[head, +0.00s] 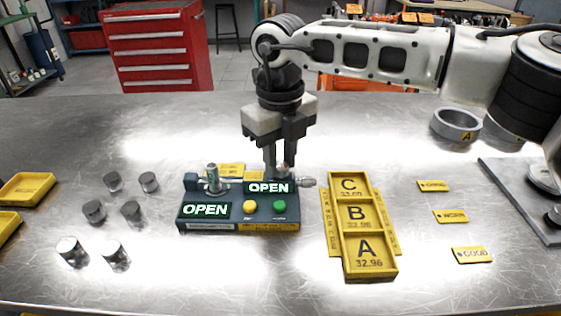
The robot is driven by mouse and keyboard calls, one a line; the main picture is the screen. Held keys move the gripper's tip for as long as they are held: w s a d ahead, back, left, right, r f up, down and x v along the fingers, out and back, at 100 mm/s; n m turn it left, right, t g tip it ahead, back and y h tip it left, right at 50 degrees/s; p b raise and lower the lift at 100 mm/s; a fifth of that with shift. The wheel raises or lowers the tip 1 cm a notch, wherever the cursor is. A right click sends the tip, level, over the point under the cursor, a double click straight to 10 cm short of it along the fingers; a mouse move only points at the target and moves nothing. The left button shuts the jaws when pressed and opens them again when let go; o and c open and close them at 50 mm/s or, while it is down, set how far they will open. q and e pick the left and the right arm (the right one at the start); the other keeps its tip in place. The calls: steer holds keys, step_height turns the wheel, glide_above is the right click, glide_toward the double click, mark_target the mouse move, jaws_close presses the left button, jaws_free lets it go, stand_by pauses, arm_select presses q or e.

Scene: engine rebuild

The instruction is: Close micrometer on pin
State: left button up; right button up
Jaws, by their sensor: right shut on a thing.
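The micrometer fixture is a dark teal block (238,216) in the middle of the table, with yellow and green buttons and two displays reading OPEN. The micrometer's silver thimble (308,182) sticks out at its right end. My right gripper (281,170) points straight down behind the right display, just left of the thimble. It is shut on a small metal piece, probably a pin, mostly hidden by the fingers and display. An upright metal piece (212,179) stands at the fixture's left end. Several loose metal cylinders (131,210) stand to its left. My left gripper is not in view.
A yellow tray (366,275) with compartments C, B and A stands right of the fixture, its slots looking empty. Yellow tags (450,217) lie further right. A grey ring (456,124) and a metal plate (508,190) are at the right. Yellow bins (27,188) are at the left edge.

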mark_target(280, 165)
steer(key=n+b, duration=0.1)
steer(key=n, duration=1.1)
steer(key=shift+r+b, duration=0.15)
steer(key=shift+b, duration=0.15)
stand_by(0.4)
steer(key=o, duration=1)
step_height(280, 165, up, 16)
steer(key=shift+p, duration=0.3)
steer(key=shift+s, duration=0.1)
